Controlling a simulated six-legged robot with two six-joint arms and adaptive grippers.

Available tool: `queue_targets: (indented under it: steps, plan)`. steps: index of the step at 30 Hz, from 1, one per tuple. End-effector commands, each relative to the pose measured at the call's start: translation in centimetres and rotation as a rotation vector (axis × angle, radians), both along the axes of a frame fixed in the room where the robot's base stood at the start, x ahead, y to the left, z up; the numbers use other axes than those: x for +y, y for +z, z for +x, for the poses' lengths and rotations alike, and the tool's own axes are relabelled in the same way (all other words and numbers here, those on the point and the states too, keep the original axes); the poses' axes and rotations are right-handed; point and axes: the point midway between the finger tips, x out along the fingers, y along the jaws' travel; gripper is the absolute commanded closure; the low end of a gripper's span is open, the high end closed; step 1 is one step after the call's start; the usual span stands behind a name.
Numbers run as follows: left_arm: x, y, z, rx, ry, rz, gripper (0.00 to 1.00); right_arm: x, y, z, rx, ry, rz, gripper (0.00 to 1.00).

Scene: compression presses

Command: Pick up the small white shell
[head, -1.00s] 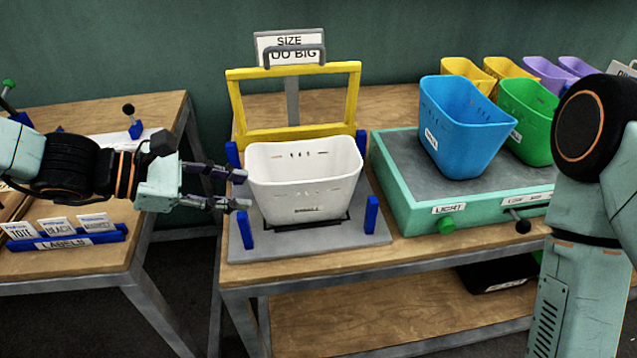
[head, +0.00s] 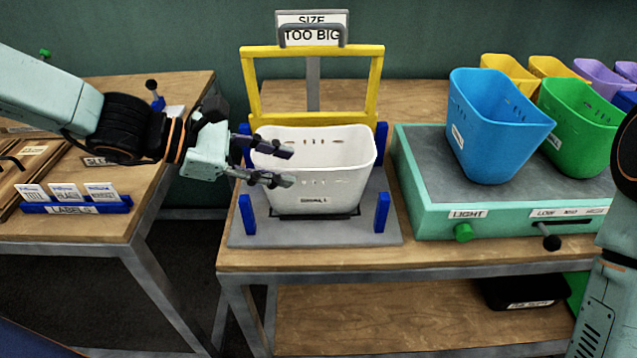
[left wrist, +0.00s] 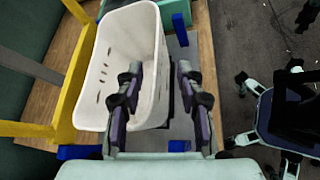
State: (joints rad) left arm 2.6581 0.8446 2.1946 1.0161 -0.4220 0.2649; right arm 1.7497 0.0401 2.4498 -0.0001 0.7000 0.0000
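The small white shell (head: 335,172) stands upright on the grey base of the size fixture (head: 240,238), between blue corner posts. It also shows in the left wrist view (left wrist: 122,55), with its hollow inside visible. My left gripper (head: 282,167) reaches in from the left and is open. In the left wrist view its fingers (left wrist: 160,90) are apart: one lies over the shell's opening, the other shows outside its front wall. I cannot tell whether either finger touches the shell. My right gripper is out of view; only part of my right arm shows at the right edge.
A yellow frame (head: 313,50) and a sign stand behind the shell. To the right, a blue shell (head: 495,130) and green shell (head: 580,125) are on a teal-edged press unit (head: 425,222). At left is a label holder (head: 75,207) on another table.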

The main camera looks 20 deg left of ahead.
Motion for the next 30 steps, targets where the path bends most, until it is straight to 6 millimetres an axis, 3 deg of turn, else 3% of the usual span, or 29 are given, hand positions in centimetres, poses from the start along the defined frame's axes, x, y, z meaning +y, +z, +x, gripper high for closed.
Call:
queue_targets:
  steps: [21,30]
  plan:
    - [-3.2,-2.6,2.7,-0.001,0.0,0.007,0.62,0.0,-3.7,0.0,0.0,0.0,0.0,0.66]
    - [-4.3,-3.0,3.3,-0.003,0.003,0.002,0.62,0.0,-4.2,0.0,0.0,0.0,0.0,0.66]
